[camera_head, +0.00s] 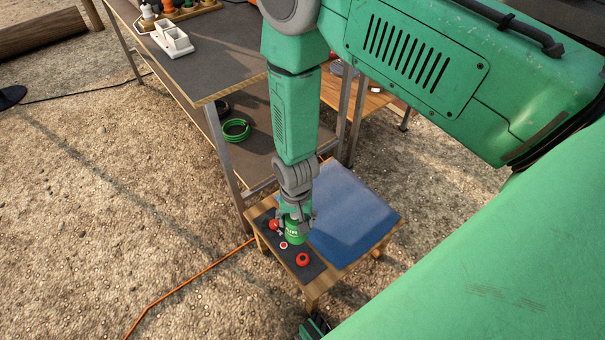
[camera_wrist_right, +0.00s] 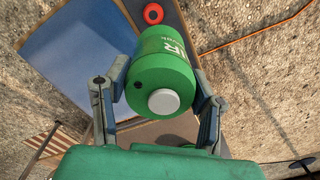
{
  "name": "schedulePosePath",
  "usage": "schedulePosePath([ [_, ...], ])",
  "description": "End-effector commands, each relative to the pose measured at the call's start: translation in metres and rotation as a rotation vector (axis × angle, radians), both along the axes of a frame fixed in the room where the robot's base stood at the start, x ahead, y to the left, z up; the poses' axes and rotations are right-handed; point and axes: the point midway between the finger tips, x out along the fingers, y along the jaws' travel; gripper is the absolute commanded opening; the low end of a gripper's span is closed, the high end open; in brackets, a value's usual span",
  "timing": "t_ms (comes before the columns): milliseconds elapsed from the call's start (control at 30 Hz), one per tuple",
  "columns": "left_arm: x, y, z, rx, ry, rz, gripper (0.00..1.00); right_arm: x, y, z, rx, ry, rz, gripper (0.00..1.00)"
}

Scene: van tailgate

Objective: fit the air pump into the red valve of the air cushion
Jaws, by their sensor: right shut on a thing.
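The air pump is a green cylinder (camera_head: 294,237) with white lettering. My right gripper (camera_head: 295,213) is shut on it above the dark strip beside the cushion. In the right wrist view the pump (camera_wrist_right: 165,72) sits between both fingers, its pale round end toward the camera. The blue air cushion (camera_head: 345,215) lies on a small wooden table. Red round parts stand on the strip, one (camera_head: 303,260) at the near end and one (camera_head: 273,225) beside the pump. A red ring with a dark centre (camera_wrist_right: 153,13) shows in the wrist view. The pump's far end is hidden.
A workbench (camera_head: 225,75) with a lower shelf stands behind the small table, a white tray (camera_head: 172,38) on its top. A green coil (camera_head: 236,130) lies on the shelf. An orange cable (camera_head: 185,285) runs over open gravel at left.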

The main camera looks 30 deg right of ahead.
Motion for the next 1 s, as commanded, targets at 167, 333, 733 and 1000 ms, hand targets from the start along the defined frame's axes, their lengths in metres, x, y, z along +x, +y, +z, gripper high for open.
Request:
schedulePosePath([
  [167,0.0,0.0,0.021,0.0,0.0,0.0,0.48,-0.018,-0.002,-0.016,-0.009,0.003,-0.063,0.1],
  [333,0.0,0.0,0.025,0.0,0.0,0.0,0.48,-0.024,-0.003,-0.025,-0.013,0.0,-0.089,0.1],
  [733,0.0,0.0,0.008,0.0,0.0,0.0,0.48,-0.025,-0.003,-0.046,-0.013,0.0,-0.092,0.1],
  [1000,0.0,0.0,-0.012,0.0,0.0,0.0,0.48,-0.025,-0.003,-0.07,-0.014,-0.001,-0.092,0.1],
])
